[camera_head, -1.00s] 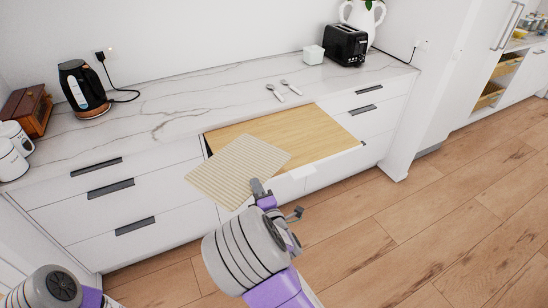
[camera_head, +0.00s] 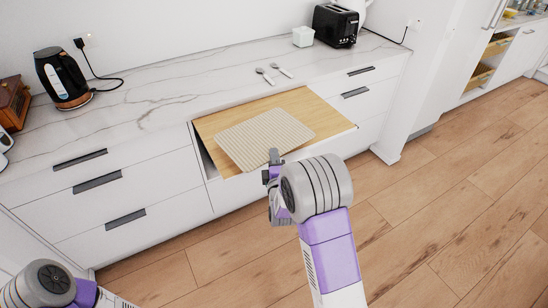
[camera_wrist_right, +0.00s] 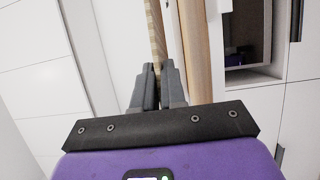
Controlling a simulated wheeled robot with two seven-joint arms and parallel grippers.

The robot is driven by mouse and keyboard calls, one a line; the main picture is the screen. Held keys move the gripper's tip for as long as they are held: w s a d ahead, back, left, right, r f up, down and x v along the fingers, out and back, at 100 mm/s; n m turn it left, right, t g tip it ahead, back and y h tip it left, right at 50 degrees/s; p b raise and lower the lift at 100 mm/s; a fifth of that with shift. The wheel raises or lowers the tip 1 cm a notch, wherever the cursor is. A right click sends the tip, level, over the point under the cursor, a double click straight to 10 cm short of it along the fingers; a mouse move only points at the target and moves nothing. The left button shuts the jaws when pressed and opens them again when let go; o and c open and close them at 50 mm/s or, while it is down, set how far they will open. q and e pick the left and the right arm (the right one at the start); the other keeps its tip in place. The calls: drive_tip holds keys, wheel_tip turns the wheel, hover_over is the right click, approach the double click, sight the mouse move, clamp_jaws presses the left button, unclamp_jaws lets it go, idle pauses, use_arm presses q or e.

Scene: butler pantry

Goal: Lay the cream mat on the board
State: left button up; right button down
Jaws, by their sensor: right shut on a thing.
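The cream ribbed mat (camera_head: 262,136) is over the pull-out wooden board (camera_head: 296,102), within most of its outline in the head view. My right gripper (camera_head: 273,158) is shut on the mat's near edge. In the right wrist view the gripper fingers (camera_wrist_right: 158,86) pinch the mat (camera_wrist_right: 154,28), which shows nearly edge-on. The board's edge (camera_wrist_right: 196,50) runs beside it there with a gap between, so the mat looks held above the board. Only part of my left arm shows at the bottom left; its gripper is not in view.
The marble counter (camera_head: 170,130) behind the board holds two spoons (camera_head: 267,76), a black kettle (camera_head: 62,78), a black toaster (camera_head: 336,25) and a small white box (camera_head: 303,36). White drawers (camera_head: 130,195) stand either side. The wooden floor (camera_head: 430,220) is clear.

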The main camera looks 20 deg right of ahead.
wheel_tip(320, 180, down, 5)
drive_tip(key=b, duration=0.4)
drive_tip(key=shift+f, duration=0.15)
drive_tip(key=c, duration=1.1)
unclamp_jaws()
drive_tip(key=shift+s, duration=0.1)
drive_tip(key=p+v, duration=0.1)
drive_tip(key=v, duration=0.6)
drive_tip(key=shift+s, duration=0.15)
drive_tip(key=shift+a, duration=0.15)
